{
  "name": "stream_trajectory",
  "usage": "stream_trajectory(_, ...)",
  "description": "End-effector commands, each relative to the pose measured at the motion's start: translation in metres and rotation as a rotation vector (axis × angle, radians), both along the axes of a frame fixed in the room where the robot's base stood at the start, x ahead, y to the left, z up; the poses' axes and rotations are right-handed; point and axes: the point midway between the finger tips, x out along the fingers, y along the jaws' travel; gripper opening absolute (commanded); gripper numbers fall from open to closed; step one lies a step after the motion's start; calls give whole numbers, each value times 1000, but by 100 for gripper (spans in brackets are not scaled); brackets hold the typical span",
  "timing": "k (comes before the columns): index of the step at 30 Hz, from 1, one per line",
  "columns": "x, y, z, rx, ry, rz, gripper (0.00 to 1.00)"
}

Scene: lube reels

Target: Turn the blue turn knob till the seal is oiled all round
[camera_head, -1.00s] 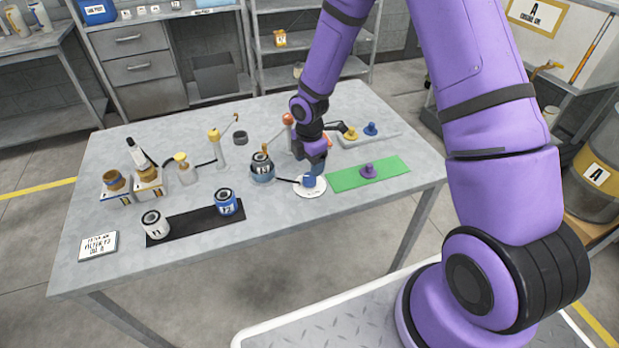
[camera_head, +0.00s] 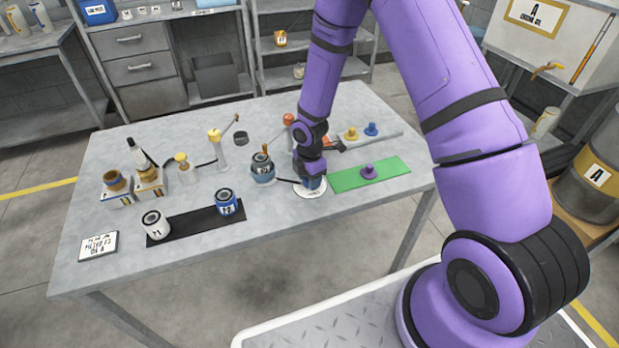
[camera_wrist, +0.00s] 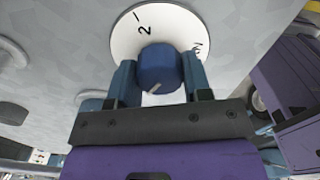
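The blue turn knob (camera_wrist: 158,70) stands on a round white dial plate (camera_wrist: 127,45) with dark markings. The plate also shows in the head view (camera_head: 309,192), where my gripper hides most of the knob. My gripper (camera_wrist: 160,82) is at the knob, with one finger on each side; I cannot tell whether both fingers press on it. Left of the dial, a dark canister marked 13 (camera_head: 262,160) sits in a blue-grey holder (camera_head: 263,177), with an orange-brown piece on top. A dark cable runs from it toward the dial. The seal's oil is too small to make out.
A purple knob (camera_head: 368,171) stands on a green mat (camera_head: 345,182) to the right. Yellow (camera_head: 351,134) and blue (camera_head: 371,129) knobs stand behind it. Two canisters, white (camera_head: 155,224) and blue (camera_head: 227,202), stand on a black mat (camera_head: 190,226). The table front is clear.

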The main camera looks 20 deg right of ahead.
Motion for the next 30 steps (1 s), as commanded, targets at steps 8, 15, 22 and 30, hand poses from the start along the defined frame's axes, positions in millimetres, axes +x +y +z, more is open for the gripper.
stream_trajectory(8, 0, 0, 0, 0, -1, -10, 22)
stream_trajectory(15, 0, 1, 0, 0, -1, -93, 22)
stream_trajectory(22, 1, 1, 0, 0, -2, -270, 22)
stream_trajectory(30, 1, 0, 1, 0, -2, -527, 22)
